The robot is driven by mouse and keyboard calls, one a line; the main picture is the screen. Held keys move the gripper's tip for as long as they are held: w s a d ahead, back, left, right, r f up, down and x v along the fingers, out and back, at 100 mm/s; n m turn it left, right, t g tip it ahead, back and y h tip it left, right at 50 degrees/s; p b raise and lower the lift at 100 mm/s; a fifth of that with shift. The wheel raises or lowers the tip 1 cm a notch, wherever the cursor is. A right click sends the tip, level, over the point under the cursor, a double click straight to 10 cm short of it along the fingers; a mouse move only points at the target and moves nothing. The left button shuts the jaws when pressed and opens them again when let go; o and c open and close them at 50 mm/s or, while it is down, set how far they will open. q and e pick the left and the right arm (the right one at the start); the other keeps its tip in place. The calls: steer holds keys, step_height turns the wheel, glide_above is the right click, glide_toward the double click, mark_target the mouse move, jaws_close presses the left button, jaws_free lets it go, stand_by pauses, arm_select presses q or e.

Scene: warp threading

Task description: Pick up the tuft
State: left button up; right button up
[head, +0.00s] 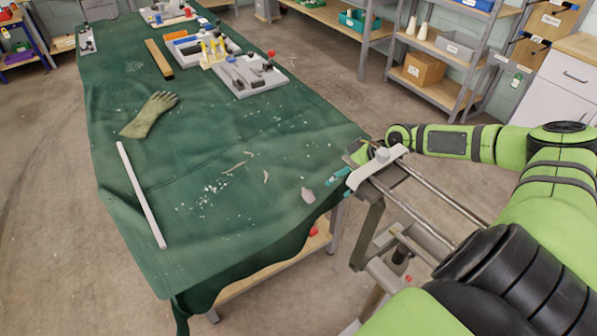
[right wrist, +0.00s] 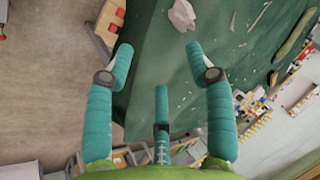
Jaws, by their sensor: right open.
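A small pale pinkish-grey lump, which looks like the tuft (head: 308,195), lies on the green cloth near the table's right edge. It also shows at the top of the right wrist view (right wrist: 182,15), beyond the fingertips. My right gripper (head: 338,184) is just right of the lump, at the table edge, apart from it. In the right wrist view its teal fingers (right wrist: 160,52) are spread with nothing between them. My left gripper is not in view.
The green-covered table (head: 200,150) holds scattered white bits, a pale rod (head: 141,194), a glove (head: 150,115), a wooden bar (head: 158,59) and trays of tools (head: 250,88). A metal frame (head: 368,225) stands beside the table's right edge. Cloth around the lump is mostly clear.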

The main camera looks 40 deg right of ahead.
mark_target(313, 197)
steer(key=shift+n+y, duration=0.4)
steer(key=shift+y, duration=0.1)
steer(key=w+a+f, duration=0.1)
steer(key=f, duration=0.1)
steer(key=w+a+f+p, duration=0.1)
steer(key=w+a+f, duration=0.2)
steer(key=a+f, duration=0.1)
steer(key=shift+w+a, duration=0.15)
steer(key=shift+w, duration=0.05)
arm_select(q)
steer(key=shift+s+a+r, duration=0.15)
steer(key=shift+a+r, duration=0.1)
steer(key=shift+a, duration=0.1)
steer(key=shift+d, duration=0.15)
arm_select(e)
steer(key=c, duration=0.7)
